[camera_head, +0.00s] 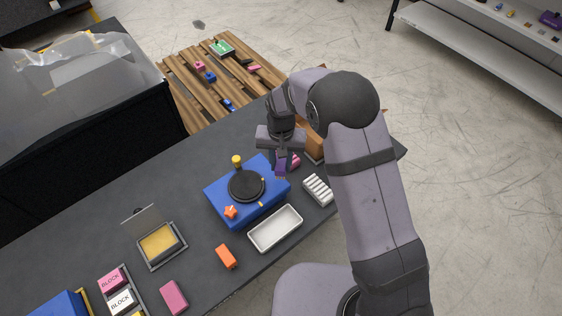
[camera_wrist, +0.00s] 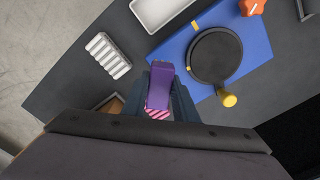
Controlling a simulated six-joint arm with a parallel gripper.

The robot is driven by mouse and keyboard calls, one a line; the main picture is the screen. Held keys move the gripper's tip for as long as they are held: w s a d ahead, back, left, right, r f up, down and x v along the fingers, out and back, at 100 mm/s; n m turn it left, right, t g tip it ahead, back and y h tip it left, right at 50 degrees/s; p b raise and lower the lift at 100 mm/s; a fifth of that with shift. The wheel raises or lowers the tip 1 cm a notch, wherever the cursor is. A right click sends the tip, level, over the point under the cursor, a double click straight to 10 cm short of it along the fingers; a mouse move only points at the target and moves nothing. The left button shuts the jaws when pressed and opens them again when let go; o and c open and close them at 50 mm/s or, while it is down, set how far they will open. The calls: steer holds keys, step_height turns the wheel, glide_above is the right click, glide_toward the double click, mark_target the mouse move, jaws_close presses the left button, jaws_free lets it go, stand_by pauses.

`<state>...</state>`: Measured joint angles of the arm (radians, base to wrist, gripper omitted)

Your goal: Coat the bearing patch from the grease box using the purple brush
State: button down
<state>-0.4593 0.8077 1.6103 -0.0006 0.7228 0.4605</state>
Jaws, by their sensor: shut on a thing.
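My gripper (camera_head: 281,150) is shut on the purple brush (camera_wrist: 160,86) and holds it beyond the right end of the blue block. The brush has a pink striped end (camera_wrist: 158,114) in the wrist view; its lower part is mostly hidden in the head view. The open grease box (camera_head: 142,247) has a raised lid and yellow grease (camera_head: 158,241), left of the blue block and apart from my gripper. The blue block (camera_head: 221,205) carries a round black disc (camera_head: 246,186) with a yellow knob. I cannot tell whether this disc is the bearing patch.
A white tray (camera_head: 252,240) and a white ribbed rack (camera_head: 318,190) lie near the blue block. An orange block (camera_head: 226,256) and a pink block (camera_head: 173,297) lie on the dark bench. A brown box (camera_head: 315,145) stands behind my arm.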

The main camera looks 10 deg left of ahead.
step_height(320, 180, down, 5)
steer(key=b, duration=0.3)
steer(key=shift+f+b, duration=0.15)
steer(key=shift+b, duration=0.2)
steer(key=shift+s+a+f, duration=0.15)
steer(key=shift+a, duration=0.05)
steer(key=shift+s+a+f+b, duration=0.1)
steer(key=shift+s+a+b, duration=0.2)
steer(key=shift+s+a, duration=1.05)
steer(key=shift+w+d+r, duration=0.2)
steer(key=shift+w+d, duration=0.1)
steer(key=shift+d, duration=0.05)
steer(key=shift+w+d+p, duration=0.3)
steer(key=shift+w+d, duration=0.75)
steer(key=shift+w+d+r+p, duration=0.15)
steer(key=shift+r+p, duration=0.1)
steer(key=shift+p, duration=0.1)
steer(key=shift+w+r+p, duration=0.1)
steer(key=shift+r+p, duration=0.25)
steer(key=shift+r, duration=0.55)
steer(key=shift+r+p, duration=0.6)
steer(key=shift+r, duration=0.1)
steer(key=shift+r+p, duration=1.75)
steer(key=shift+r, duration=0.4)
